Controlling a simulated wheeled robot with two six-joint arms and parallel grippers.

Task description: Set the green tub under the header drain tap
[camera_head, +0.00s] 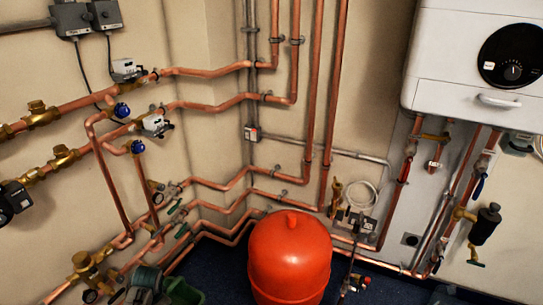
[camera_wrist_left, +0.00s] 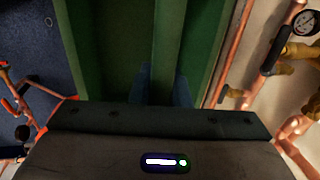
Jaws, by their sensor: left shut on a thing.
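The green tub (camera_head: 183,291) shows partly at the bottom left of the head view, low by the wall pipes and cut off by the frame. It fills the upper middle of the left wrist view, with a green rim (camera_wrist_left: 88,45) and a green bar or wall (camera_wrist_left: 168,45) running up the middle. My left gripper (camera_wrist_left: 165,85) is shut on that bar, one finger on each side. In the head view the left gripper (camera_head: 146,281) is dark and partly cut off. Taps with green handles (camera_head: 175,207) sit on the pipes above; I cannot tell which is the header drain tap.
A red vessel (camera_head: 290,258) stands on the dark blue floor right of the tub. Copper pipes and a brass valve with a gauge (camera_head: 86,266) crowd the left wall; a gauge (camera_wrist_left: 304,23) is close right of the tub. A white boiler (camera_head: 470,60) hangs at the right.

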